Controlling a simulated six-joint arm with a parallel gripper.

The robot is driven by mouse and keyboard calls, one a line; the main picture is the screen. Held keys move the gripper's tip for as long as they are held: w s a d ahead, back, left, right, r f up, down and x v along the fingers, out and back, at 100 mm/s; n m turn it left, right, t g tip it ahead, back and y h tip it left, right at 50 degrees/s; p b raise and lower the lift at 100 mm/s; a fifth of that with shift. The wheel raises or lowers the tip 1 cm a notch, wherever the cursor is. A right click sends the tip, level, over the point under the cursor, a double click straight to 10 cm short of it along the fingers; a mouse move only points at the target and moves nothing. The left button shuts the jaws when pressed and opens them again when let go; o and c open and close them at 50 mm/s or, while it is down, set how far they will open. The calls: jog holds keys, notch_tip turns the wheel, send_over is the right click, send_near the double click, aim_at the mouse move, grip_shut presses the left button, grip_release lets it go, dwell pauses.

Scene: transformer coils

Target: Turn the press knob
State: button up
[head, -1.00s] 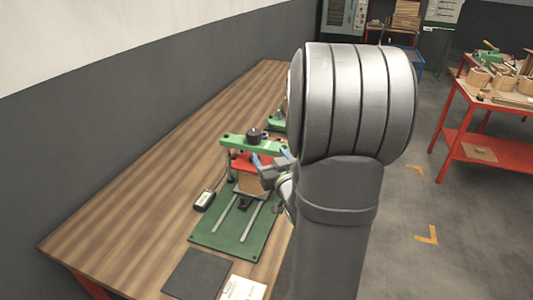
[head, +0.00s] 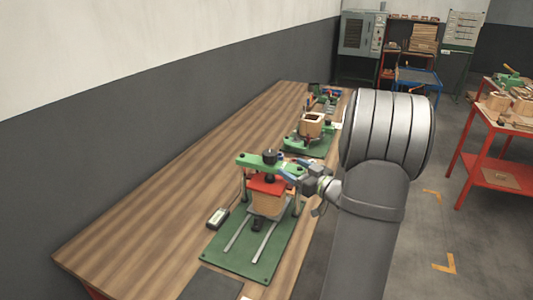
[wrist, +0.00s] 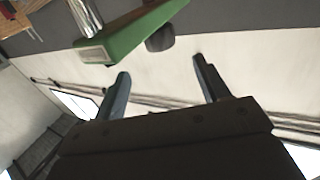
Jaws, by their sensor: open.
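The press (head: 262,160) stands on a green base plate (head: 262,257) on the wooden table, with a green crossbeam on posts. Its black knob (head: 270,154) sits on top of the beam; below, a red plate (head: 268,184) lies over a wooden block (head: 267,205). My gripper (head: 287,166), with blue-grey fingers, is at the beam's right end, near the knob and apart from it. In the wrist view my gripper (wrist: 160,78) is open and empty. The green beam (wrist: 130,38) and dark knob (wrist: 160,38) show beyond the fingertips.
A small device with a screen (head: 217,218) lies left of the press. A second green fixture with a wooden coil form (head: 311,124) stands farther back on the table (head: 165,205). The table's left side is clear. A red workbench (head: 492,168) stands at the right.

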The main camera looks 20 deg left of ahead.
aim_at(268, 150)
jog(key=x, duration=1.3)
jog(key=c, duration=1)
jog(key=shift+a+m+t+h, duration=0.1)
jog(key=shift+m+t+h, duration=0.25)
jog(key=shift+t, duration=0.25)
jog(key=shift+w+r+m+t+h, duration=0.1)
jog(key=shift+w+m+t+h, duration=0.1)
jog(key=shift+m+t+h, duration=0.85)
jog(key=shift+w+m+t+h, duration=0.15)
jog(key=shift+m+t+h, duration=0.6)
jog(key=shift+t, duration=0.4)
jog(key=shift+d+m, duration=0.25)
